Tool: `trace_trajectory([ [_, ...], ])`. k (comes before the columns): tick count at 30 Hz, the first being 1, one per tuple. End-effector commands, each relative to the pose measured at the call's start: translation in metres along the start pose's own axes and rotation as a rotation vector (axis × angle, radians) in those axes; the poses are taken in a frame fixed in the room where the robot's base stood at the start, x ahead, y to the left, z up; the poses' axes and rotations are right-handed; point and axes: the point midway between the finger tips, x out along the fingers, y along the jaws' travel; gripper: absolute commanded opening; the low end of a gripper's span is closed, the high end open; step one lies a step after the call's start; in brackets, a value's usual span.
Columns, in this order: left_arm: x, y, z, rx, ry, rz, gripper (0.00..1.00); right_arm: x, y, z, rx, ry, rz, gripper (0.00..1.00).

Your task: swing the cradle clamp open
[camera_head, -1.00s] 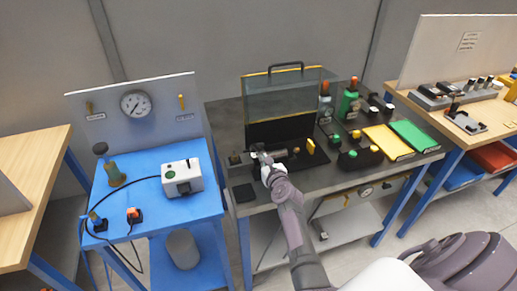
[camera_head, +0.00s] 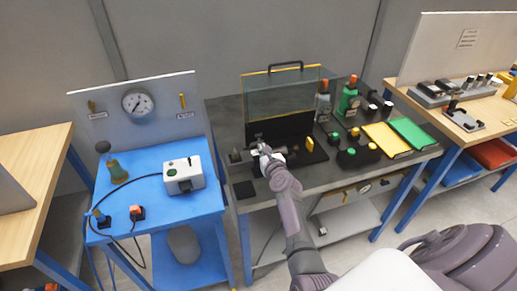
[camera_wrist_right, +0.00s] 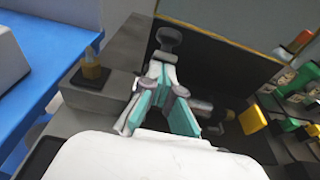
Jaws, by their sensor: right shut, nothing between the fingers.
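My right gripper (camera_head: 262,150) is over the left part of the dark bench, in front of the clear guard. In the right wrist view its teal-padded fingers (camera_wrist_right: 157,70) come together at the tips, shut and empty. A dark round knob on a short stem (camera_wrist_right: 168,38) stands just past the fingertips, and a second dark knob (camera_wrist_right: 180,90) shows beside the fingers. These look like parts of the cradle clamp, but the fingers hide much of it. I cannot tell whether the clamp is open or touched. My left gripper is not in view.
The clear guard (camera_head: 282,98) with a black handle stands behind the fixture. A yellow tab (camera_head: 309,143) is to its right. Bottles, yellow and green folders (camera_head: 386,139) fill the bench's right. The blue table (camera_head: 140,200) is to the left, across a gap.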

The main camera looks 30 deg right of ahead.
Motion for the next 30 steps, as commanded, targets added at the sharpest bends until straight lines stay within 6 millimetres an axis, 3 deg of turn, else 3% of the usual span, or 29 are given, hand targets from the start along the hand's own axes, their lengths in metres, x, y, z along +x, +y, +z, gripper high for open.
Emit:
trace_trajectory([
  [30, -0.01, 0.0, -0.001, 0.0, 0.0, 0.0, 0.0, 0.031, 0.0, 0.031, 0.0, 0.0, 0.0, 0.0],
])
